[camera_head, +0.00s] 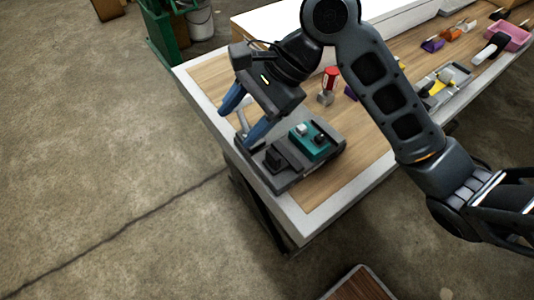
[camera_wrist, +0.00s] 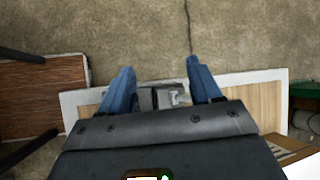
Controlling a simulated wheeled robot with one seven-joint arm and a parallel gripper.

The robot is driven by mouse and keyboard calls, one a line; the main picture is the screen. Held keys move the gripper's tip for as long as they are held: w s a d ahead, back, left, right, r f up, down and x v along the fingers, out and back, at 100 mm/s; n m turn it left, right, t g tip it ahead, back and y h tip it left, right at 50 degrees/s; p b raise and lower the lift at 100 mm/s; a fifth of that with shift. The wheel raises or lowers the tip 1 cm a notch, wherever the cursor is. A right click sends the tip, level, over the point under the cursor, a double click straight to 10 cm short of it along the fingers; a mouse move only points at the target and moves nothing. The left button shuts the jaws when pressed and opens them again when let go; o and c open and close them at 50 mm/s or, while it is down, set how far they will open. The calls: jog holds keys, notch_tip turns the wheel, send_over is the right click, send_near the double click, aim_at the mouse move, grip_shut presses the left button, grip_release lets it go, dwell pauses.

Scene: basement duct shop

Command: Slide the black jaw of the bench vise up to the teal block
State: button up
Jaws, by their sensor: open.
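The bench vise (camera_head: 322,166) is a dark grey body near the front left corner of the workbench. Its black jaw (camera_head: 275,159) stands on the left part of the vise. The teal block (camera_head: 318,149) sits to its right, with a visible gap between them. A small light cube and a dark knob show on top of the block. My gripper (camera_head: 234,128) is open above the vise's left end, with its blue fingers spread and empty. In the wrist view, my fingers (camera_wrist: 160,66) are apart, with a grey part of the vise (camera_wrist: 146,99) between them. The teal block cannot be made out there.
A light grey tool (camera_head: 243,116) shows between my fingers. A red-topped item (camera_head: 329,85) stands behind the vise. A grey tray (camera_head: 443,80) and a pink bin (camera_head: 510,36) lie farther right on the workbench (camera_head: 335,187). Bare wood is free in front of the vise.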

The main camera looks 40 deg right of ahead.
aim_at(274, 153)
jog(key=s+d+f+m+g+h, duration=0.2)
jog(key=s+d+g+h, duration=0.15)
jog(key=d, duration=0.35)
jog(key=shift+t+y, duration=0.45)
jog(key=shift+s+x, duration=0.15)
jog(key=shift+x, duration=1.85)
jog(key=shift+s+x, duration=0.15)
jog(key=shift+x, duration=1.85)
jog(key=shift+a, duration=0.2)
grip_shut()
